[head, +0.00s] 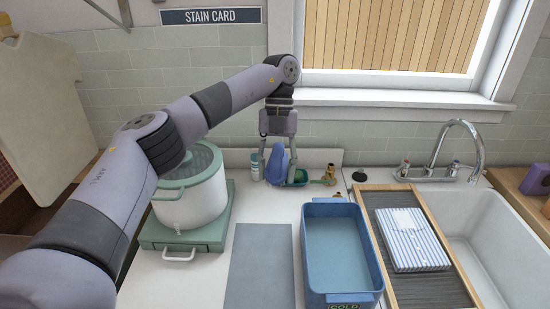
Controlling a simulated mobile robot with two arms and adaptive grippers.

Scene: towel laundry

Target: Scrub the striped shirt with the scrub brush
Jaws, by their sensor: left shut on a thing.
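The striped shirt (411,240), white with blue stripes, lies folded flat on the ridged dark board beside the sink. My left gripper (279,172) is at the back of the counter, far from the shirt. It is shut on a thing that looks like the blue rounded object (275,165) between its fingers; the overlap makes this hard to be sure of. A small green item (301,177) sits right beside the fingertips, and I cannot tell whether it is the scrub brush. My right gripper is not in view.
A blue basin (313,255) of water stands front centre, left of the wood-framed washboard (451,262). The white sink (500,245) and faucet (478,145) are at right. A lidded white pot (191,200) stands at left. A grey mat (259,270) lies bare.

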